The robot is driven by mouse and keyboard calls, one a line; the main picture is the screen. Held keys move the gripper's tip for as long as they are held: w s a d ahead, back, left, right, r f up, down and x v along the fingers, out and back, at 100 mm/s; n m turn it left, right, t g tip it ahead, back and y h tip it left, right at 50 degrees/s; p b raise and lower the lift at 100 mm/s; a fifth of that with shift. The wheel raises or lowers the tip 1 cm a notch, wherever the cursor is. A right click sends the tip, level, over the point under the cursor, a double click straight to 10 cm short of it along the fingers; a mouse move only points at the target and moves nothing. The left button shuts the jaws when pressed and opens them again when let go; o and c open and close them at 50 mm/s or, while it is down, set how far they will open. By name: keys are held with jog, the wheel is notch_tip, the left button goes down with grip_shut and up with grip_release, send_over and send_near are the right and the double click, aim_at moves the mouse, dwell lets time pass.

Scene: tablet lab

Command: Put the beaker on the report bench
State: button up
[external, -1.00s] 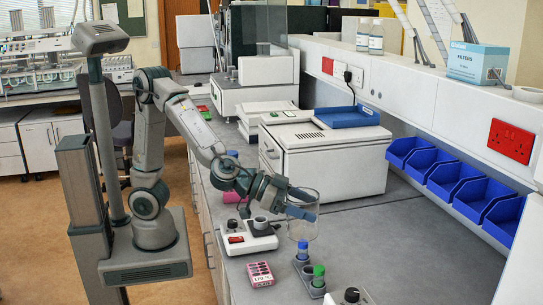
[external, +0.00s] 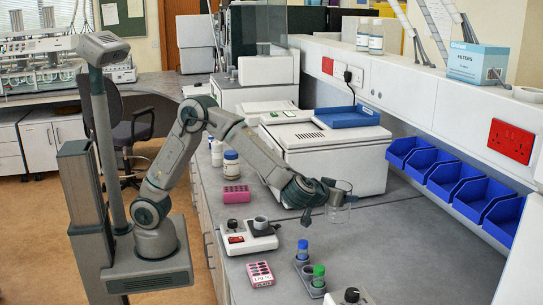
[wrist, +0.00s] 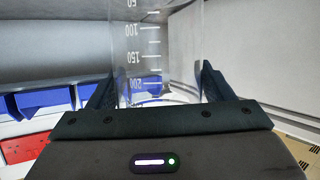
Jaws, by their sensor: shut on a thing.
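My gripper (external: 337,193) is shut on the clear glass beaker (external: 341,214) and holds it over the grey bench top, in front of the large white instrument. In the wrist view the beaker (wrist: 160,60) stands between the two dark fingers (wrist: 158,88), with its volume marks showing upside down. In the external view the fingers partly overlap the beaker's upper part. The grey bench top (external: 400,245) lies below. No label shows which surface is the report bench.
A small white device (external: 249,239), a pink rack (external: 260,273) and a tube holder (external: 309,277) with blue and green caps stand nearer. A white instrument (external: 330,160) stands behind. Blue bins (external: 455,189) line the right wall. The bench's right middle is clear.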

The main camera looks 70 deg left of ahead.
jog(key=shift+w+a+f, duration=0.7)
jog(key=shift+w+f, duration=0.05)
jog(key=shift+f, duration=0.5)
jog(key=shift+w+a+f, duration=0.75)
jog(key=shift+f, duration=0.55)
jog(key=shift+w+a+f, duration=0.7)
jog(key=shift+w+f, duration=0.05)
jog(key=shift+f, duration=0.5)
jog(key=shift+f, duration=0.15)
jog(key=o, duration=1.1)
jog(key=shift+c, duration=0.2)
